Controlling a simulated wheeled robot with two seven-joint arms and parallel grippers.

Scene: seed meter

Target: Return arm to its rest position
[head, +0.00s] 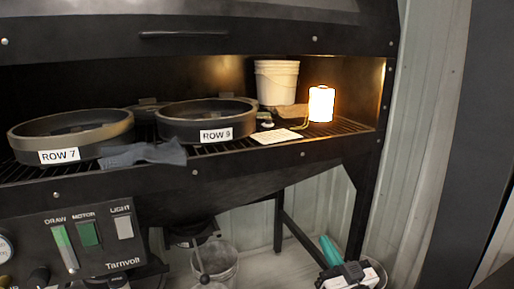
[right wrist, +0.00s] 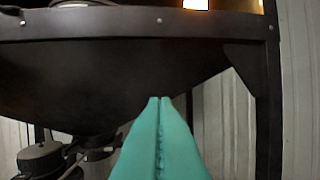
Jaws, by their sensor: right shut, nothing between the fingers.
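My right gripper (head: 329,250) shows at the bottom right of the head view, below the bench and in front of its right leg. Its teal fingers are together and hold nothing. In the right wrist view the shut fingers (right wrist: 160,104) point at the dark sloping underside of the bench (right wrist: 110,60). I cannot tell how far the fingertips are from it. My left gripper is not in the head view.
The black bench (head: 230,170) carries round pans marked ROW 7 (head: 112,135) and ROW 9 (head: 180,130), a grey cloth (head: 150,154), a white bucket (head: 277,83) and a lit lamp (head: 321,104). A control panel (head: 90,245) is at lower left. A clear bucket (head: 222,262) stands below.

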